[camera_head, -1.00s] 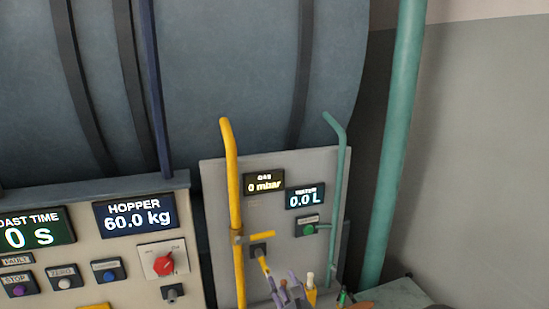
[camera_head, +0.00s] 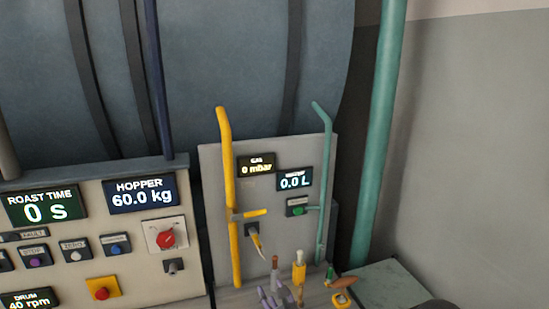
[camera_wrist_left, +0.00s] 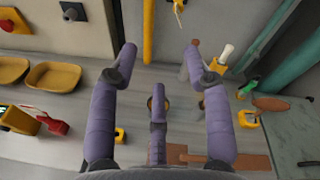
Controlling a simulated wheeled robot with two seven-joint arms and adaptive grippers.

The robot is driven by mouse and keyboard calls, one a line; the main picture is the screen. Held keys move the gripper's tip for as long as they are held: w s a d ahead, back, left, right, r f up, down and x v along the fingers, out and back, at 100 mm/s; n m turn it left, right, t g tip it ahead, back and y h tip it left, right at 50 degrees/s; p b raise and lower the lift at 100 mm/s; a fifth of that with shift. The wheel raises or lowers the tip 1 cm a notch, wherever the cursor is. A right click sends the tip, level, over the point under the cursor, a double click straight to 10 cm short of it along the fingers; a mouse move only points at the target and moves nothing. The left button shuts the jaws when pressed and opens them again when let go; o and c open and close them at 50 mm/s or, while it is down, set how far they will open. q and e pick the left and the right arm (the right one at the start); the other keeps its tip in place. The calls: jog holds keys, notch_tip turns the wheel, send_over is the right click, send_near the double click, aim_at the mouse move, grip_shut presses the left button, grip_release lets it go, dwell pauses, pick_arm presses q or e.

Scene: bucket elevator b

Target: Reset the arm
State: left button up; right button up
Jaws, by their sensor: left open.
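My left gripper (camera_head: 277,297) is at the bottom edge of the head view, below the grey gas and water panel (camera_head: 216,190). Its purple fingers are spread apart. In the left wrist view the same gripper (camera_wrist_left: 160,62) shows open, with nothing held between its fingers. My right gripper is not seen.
A yellow pipe (camera_head: 228,180) and a teal pipe (camera_head: 327,160) stand at the panel. Small tools, one with a white-topped handle (camera_head: 299,262), are right of the gripper. The control panel with a red knob (camera_head: 165,239) is left. A greenish slab (camera_head: 390,280) lies right.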

pick_arm(q)
jog(key=s+a+f+n+g, duration=0.1)
jog(key=s+a+f+g, duration=0.2)
jog(key=f, duration=0.4)
jog(key=s+a+f+n+g, duration=0.1)
jog(key=s+a+f+g, duration=0.2)
jog(key=f, duration=0.4)
jog(key=s+a+f+n+g, duration=0.2)
jog(key=s+a+f+g, duration=0.1)
jog(key=f, duration=0.4)
jog(key=shift+s+a+f+g, duration=0.4)
jog(key=shift+a+g, duration=0.1)
jog(key=shift+a, duration=0.15)
jog(key=s+d+f+n+g+h, duration=0.1)
jog(key=s+f+n+g+h, duration=0.3)
jog(key=s+f+n, duration=0.45)
jog(key=s+d+f+n+g+h, duration=0.2)
jog(key=s+f+n+g+h, duration=0.25)
jog(key=s, duration=0.65)
notch_tip(320, 180, down, 14)
jog(key=w+a+n+t+h+b, duration=0.1)
jog(key=n+t+b, duration=0.3)
jog(key=n+b, duration=0.6)
jog(key=shift+w+a, duration=0.45)
jog(key=shift+w, duration=0.05)
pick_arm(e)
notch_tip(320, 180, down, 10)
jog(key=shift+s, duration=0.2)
